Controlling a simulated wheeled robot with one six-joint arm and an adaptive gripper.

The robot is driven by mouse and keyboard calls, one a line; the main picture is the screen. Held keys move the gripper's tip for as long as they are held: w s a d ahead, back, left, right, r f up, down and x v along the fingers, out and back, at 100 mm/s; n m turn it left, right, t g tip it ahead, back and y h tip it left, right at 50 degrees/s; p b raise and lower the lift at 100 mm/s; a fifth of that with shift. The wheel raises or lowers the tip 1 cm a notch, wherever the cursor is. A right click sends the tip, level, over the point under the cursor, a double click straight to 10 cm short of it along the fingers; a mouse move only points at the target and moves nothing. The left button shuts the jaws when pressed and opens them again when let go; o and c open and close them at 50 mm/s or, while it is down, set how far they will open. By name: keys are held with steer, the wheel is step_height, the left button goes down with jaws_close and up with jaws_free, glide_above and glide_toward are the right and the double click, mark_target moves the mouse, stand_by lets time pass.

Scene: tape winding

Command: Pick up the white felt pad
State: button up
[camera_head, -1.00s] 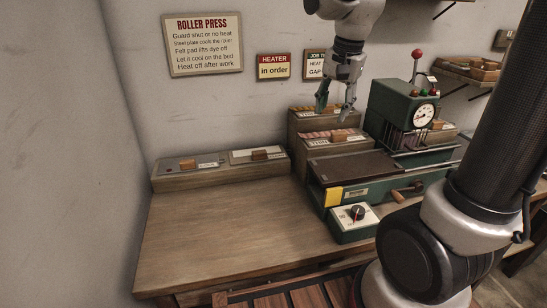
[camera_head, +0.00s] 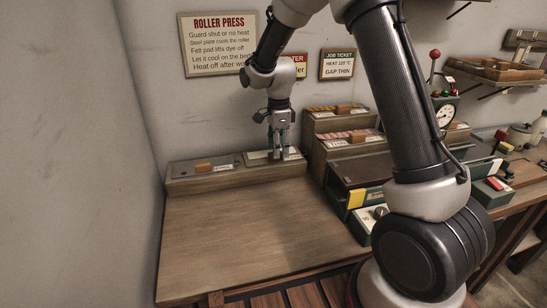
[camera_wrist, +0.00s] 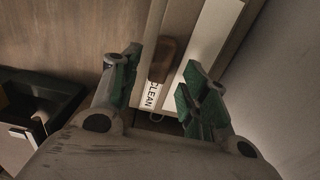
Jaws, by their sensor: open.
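The white felt pad (camera_head: 255,156) lies on the right part of the low wooden rack at the back left. Its wooden handle (camera_wrist: 163,60) and a label reading "CLEAN" show in the wrist view, with the pad's white face (camera_wrist: 216,38) beside them. My gripper (camera_head: 279,154) points down over the pad, hiding part of it in the head view. In the wrist view its green-padded fingers (camera_wrist: 158,80) are apart, one on each side of the handle. They hold nothing, and contact with the handle cannot be made out.
A grey plate with a wooden handle (camera_head: 203,166) lies at the left of the same rack (camera_head: 215,184). A stepped holder (camera_head: 316,155) stands close on the right, beside the green roller press (camera_head: 358,198), partly behind my arm. The wooden tabletop (camera_head: 240,235) in front is clear.

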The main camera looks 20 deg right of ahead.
step_height(320, 180, down, 3)
steer(key=shift+r, duration=0.15)
steer(key=shift+d, duration=0.1)
jaws_close()
